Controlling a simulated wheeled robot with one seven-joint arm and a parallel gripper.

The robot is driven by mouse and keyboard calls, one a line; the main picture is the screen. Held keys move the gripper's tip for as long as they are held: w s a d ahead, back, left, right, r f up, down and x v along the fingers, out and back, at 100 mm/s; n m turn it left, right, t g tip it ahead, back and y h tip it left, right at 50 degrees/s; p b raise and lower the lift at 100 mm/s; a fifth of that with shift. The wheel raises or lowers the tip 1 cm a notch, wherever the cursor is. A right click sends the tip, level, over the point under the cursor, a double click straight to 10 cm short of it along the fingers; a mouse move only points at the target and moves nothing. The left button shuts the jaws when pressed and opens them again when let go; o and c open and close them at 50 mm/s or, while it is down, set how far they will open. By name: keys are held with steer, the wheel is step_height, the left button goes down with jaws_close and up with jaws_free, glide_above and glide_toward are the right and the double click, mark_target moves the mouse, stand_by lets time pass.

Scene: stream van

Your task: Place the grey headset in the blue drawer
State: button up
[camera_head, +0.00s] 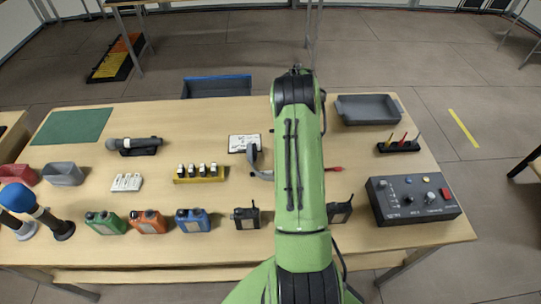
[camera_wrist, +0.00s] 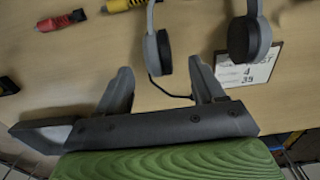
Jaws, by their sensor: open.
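The grey headset (camera_head: 252,156) lies on the table near the middle, mostly hidden behind my arm. In the wrist view its grey ear cup (camera_wrist: 164,52) and a darker cup (camera_wrist: 243,38) show, with the bands running out of the top edge. A thin cable trails from the grey cup. My gripper (camera_wrist: 159,64) is open and empty. Its fingertips show to either side of the grey cup in the picture; contact is not visible. My arm hides the gripper in the head view. The blue drawer (camera_head: 217,84) stands out beyond the table's far edge.
A label card (camera_head: 244,143) lies beside the headset. A grey tray (camera_head: 369,109) and a pen holder (camera_head: 398,146) are at right, with a control box (camera_head: 412,199). Batteries in a yellow rack (camera_head: 199,175) and a microphone (camera_head: 134,144) are at left.

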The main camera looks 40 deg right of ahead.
steer(key=f, duration=0.6)
steer(key=shift+s+a, duration=0.2)
steer(key=shift+s, duration=0.15)
steer(key=shift+c, duration=0.5)
steer(key=shift+r, duration=0.1)
jaws_close()
